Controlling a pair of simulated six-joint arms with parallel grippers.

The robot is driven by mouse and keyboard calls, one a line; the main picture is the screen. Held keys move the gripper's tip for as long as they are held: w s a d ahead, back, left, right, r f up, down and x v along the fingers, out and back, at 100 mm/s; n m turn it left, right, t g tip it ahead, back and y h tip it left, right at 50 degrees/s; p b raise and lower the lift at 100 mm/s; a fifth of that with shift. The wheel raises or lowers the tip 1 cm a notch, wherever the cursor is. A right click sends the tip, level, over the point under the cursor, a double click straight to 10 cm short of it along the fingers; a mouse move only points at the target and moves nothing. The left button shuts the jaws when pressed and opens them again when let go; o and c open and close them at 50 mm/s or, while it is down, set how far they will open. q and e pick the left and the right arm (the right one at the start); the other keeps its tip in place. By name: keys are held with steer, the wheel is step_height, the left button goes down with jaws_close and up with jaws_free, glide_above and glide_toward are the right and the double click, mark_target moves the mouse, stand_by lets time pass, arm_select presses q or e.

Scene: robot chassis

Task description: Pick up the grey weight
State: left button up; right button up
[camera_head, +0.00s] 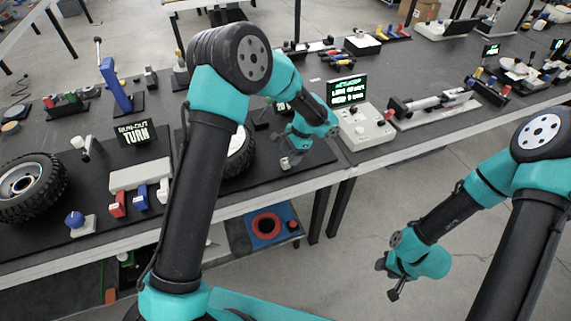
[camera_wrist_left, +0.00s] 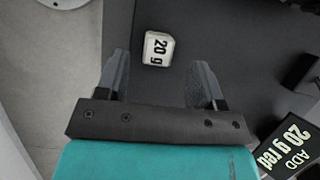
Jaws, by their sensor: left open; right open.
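A small pale grey block marked "20 g" (camera_wrist_left: 157,48) lies on the dark mat in the left wrist view. It sits just beyond the fingertips of my left gripper (camera_wrist_left: 161,72), roughly midway between their lines, and neither finger touches it. My left gripper is open and empty. In the head view my left gripper (camera_head: 291,156) points down near the front edge of the table; the block is hard to tell from the fingertips there. My right gripper (camera_head: 388,279) is open and empty, hanging over the floor in front of the table.
A sign reading "ADD 20 g red" (camera_wrist_left: 290,145) stands to the right in the left wrist view. A white box with knobs (camera_head: 365,128) and a lit screen (camera_head: 347,90) are right of my left gripper. A wheel (camera_head: 238,150) is partly hidden behind my left arm.

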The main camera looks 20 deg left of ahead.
mark_target(286, 160)
arm_select(q)
steer(key=x, duration=0.4)
steer(key=shift+s, duration=0.2)
steer(key=shift+c, duration=0.2)
steer(key=c, duration=1)
steer(key=shift+o, duration=0.2)
steer(key=shift+r, duration=0.15)
steer(key=shift+r, duration=0.55)
steer(key=shift+s+d+r, duration=0.1)
steer(key=shift+s+r, duration=0.05)
steer(key=shift+r, duration=0.45)
steer(key=shift+s+r, duration=0.15)
steer(key=shift+r, duration=0.45)
steer(key=s+d+r, duration=0.1)
steer(key=s+d, duration=0.3)
steer(key=s, duration=1)
steer(key=shift+s, duration=0.4)
steer(key=shift+d+r, duration=0.1)
steer(key=shift+r, duration=0.05)
